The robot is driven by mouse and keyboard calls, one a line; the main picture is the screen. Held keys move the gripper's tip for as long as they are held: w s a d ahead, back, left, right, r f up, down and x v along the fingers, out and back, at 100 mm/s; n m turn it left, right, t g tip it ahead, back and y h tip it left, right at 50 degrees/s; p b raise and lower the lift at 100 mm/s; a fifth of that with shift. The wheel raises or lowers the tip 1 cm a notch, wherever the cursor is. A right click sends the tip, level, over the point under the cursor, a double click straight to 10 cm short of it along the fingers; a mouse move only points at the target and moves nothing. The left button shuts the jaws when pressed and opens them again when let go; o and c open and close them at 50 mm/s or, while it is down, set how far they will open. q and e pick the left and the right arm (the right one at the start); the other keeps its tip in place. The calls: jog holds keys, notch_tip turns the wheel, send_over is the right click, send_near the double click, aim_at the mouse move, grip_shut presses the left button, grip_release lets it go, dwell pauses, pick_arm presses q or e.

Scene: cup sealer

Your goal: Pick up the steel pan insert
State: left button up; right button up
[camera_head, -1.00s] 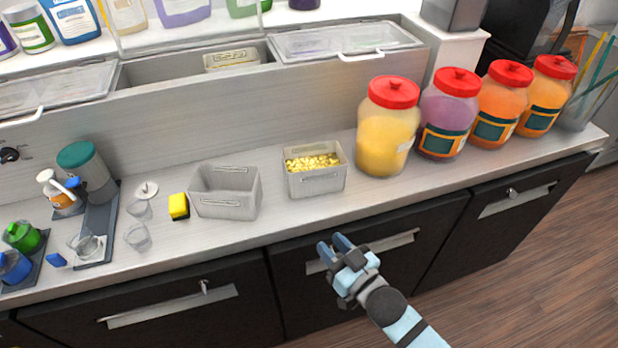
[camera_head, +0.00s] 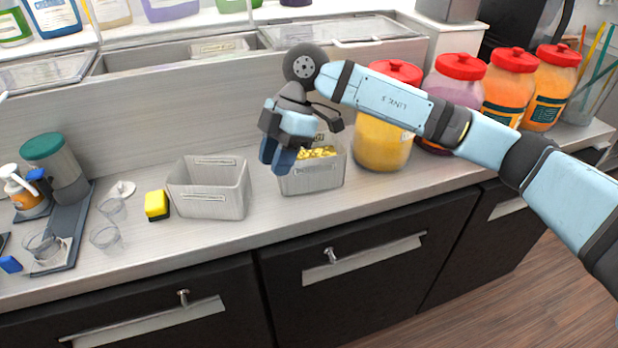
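Two grey steel pan inserts stand on the counter. One steel pan insert (camera_head: 208,202) is empty and upright. The other steel pan insert (camera_head: 312,180) holds yellow pieces and stands to its right. My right gripper (camera_head: 277,160) points down at the left edge of the filled insert, and its hand and wrist hide part of that insert's rim and contents. The two blue fingers overlap in this view, so their gap and any contact with the insert cannot be made out. My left gripper is not in view.
Several red-lidded jars (camera_head: 383,140) stand right of the filled insert, partly behind my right arm. A yellow sponge (camera_head: 156,204) and clear cups (camera_head: 105,237) lie left of the empty insert. Behind is a raised well with clear lids (camera_head: 330,42). The counter's front strip is clear.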

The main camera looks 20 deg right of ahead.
jog(key=w+d+r+m+t+h+b, duration=0.1)
jog(key=w+d+r+m+t+h, duration=0.3)
jog(key=d, duration=0.5)
jog(key=g+h, duration=0.1)
send_over(314, 191)
notch_tip(314, 191, down, 8)
jog(key=shift+w+f, duration=0.1)
jog(key=shift+f, duration=2.45)
grip_shut()
jog(key=shift+r, duration=0.15)
